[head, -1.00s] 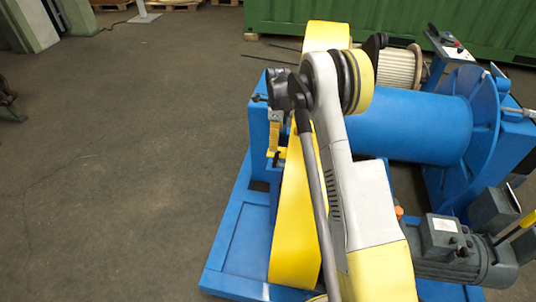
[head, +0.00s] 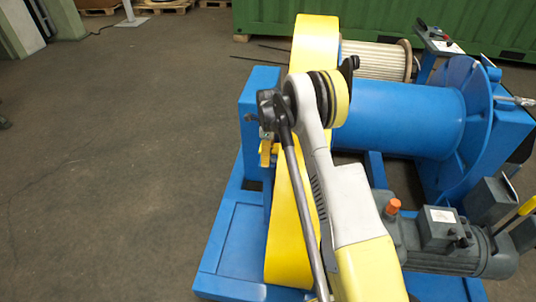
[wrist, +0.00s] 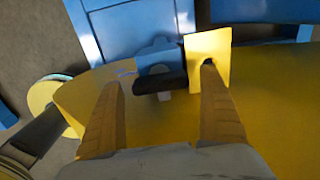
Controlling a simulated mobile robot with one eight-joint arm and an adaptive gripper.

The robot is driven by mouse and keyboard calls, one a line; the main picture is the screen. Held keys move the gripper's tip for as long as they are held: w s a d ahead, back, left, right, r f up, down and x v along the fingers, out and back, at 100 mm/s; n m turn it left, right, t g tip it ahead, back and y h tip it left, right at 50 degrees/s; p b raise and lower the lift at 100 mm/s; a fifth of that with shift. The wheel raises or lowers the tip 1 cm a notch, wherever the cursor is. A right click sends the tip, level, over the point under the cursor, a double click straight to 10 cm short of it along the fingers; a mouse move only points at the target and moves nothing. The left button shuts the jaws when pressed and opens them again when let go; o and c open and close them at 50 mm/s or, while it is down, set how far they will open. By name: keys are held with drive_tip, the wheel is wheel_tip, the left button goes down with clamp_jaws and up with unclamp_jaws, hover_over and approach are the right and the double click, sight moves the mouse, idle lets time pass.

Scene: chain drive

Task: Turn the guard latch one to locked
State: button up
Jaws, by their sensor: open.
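The yellow chain guard (head: 315,40) is a tall narrow cover standing on the blue frame; it also fills much of the wrist view (wrist: 270,110). In the wrist view a black handle-like bar (wrist: 160,83), apparently the guard latch, lies across the guard's edge. Beside it are a blue bracket (wrist: 157,58) and a square yellow plate (wrist: 207,50). My gripper (wrist: 160,76) is open, with one finger on each side of the bar. The right finger's tip overlaps the yellow plate; I cannot tell whether it touches. In the head view my arm hides most of the latch area.
A blue drum (head: 400,118) and grey motor (head: 440,225) stand right of the guard. A wooden-coloured spool (head: 378,60) and green container (head: 480,25) are behind. The floor (head: 120,170) on the left is clear.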

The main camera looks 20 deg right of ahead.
drive_tip(key=shift+c, duration=0.3)
drive_tip(key=c, duration=1.1)
drive_tip(key=shift+n, duration=0.4)
drive_tip(key=shift+n+p, duration=0.3)
drive_tip(key=shift+n, duration=2.1)
drive_tip(key=o, duration=1.2)
drive_tip(key=shift+r, duration=0.1)
drive_tip(key=shift+c, duration=0.2)
